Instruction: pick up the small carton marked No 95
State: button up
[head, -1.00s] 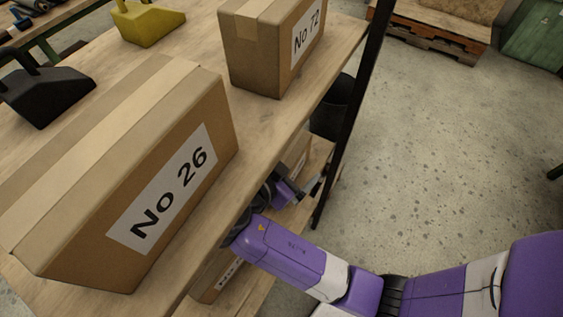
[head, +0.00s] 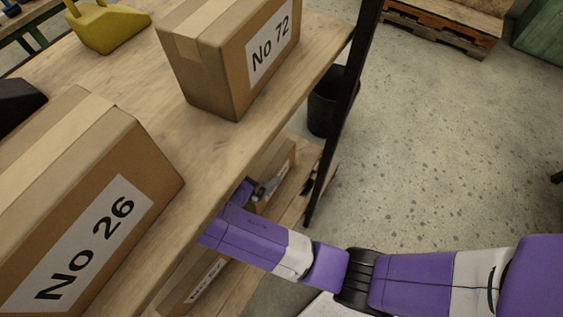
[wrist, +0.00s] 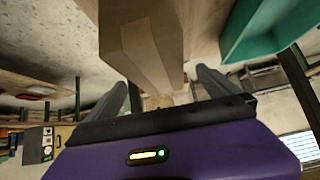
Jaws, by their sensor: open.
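No label reading No 95 can be read in any view. A small brown carton (head: 277,172) stands on the lower shelf, partly hidden by the upper board and my arm. Its label is not legible. My gripper (head: 262,190) is at the near side of this carton, under the upper board's edge; its fingertips are hard to make out there. In the wrist view my gripper (wrist: 168,88) is open, its two grey fingers apart. A brown carton (wrist: 145,45) shows ahead, in line with the gap between them. I cannot tell whether they touch it.
Larger cartons No 26 (head: 100,215) and No 72 (head: 235,55) stand on the upper board (head: 190,140). Another lower carton (head: 195,285) has an unreadable label. A black post (head: 345,120) and dark bin (head: 325,105) are to the right. Open floor (head: 440,150) lies beyond.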

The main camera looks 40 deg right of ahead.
aim_at(257, 168)
jog(key=shift+w+d+f+n+b, duration=0.1)
jog(key=shift+d+f+n+b, duration=0.05)
jog(key=shift+f+n+b, duration=0.2)
jog(key=b+x, duration=0.3)
jog(key=x, duration=0.3)
jog(key=shift+d+f, duration=0.15)
jog(key=shift+d, duration=0.3)
jog(key=shift+d+f, duration=0.15)
jog(key=shift+f, duration=0.15)
jog(key=c, duration=1.8)
jog(key=shift+r, duration=0.1)
jog(key=c, duration=0.3)
